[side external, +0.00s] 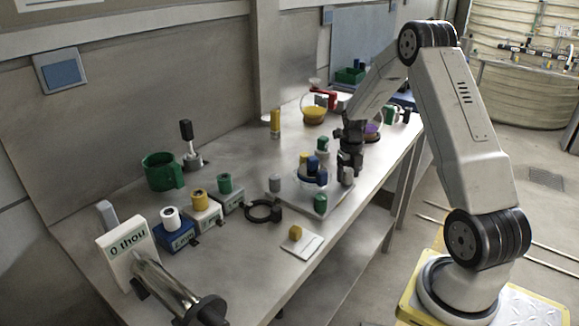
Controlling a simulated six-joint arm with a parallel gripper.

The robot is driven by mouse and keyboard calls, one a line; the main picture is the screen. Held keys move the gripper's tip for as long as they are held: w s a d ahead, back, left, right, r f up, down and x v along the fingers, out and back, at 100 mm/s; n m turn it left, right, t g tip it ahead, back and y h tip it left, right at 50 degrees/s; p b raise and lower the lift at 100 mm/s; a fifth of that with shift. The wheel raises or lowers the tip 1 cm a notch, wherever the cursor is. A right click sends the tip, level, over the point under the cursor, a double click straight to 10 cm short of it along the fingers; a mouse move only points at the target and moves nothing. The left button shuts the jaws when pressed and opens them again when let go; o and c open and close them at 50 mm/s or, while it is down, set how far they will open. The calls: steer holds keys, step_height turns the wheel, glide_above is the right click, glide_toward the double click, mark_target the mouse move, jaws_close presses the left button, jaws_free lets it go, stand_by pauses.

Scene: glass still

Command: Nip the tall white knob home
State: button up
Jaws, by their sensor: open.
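A squat glass vessel (312,181) stands on a pale square plate (296,201) mid-bench, with yellow (304,159) and blue (313,166) knobs clustered at it. A pale grey-white knob (275,184) stands upright at the plate's left corner. Green knobs stand at the plate's front (320,204) and back (322,144). My gripper (347,178) points down, open, at the plate's right side. A pale grey piece shows at its fingertips; I cannot tell whether it is a knob or part of the fingers. A white-topped knob (170,217) sits on a blue block at left.
Blocks with yellow (199,198) and green (225,183) knobs, a black ring (263,211), a green mug (162,171) and a "0 thou" block (127,254) are at left. A yellow knob (296,233) sits on a white card. Glassware and trays crowd the back.

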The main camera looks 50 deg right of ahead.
steer(key=shift+n, duration=2.6)
steer(key=shift+n, duration=3)
steer(key=n, duration=0.3)
steer(key=shift+n, duration=1.5)
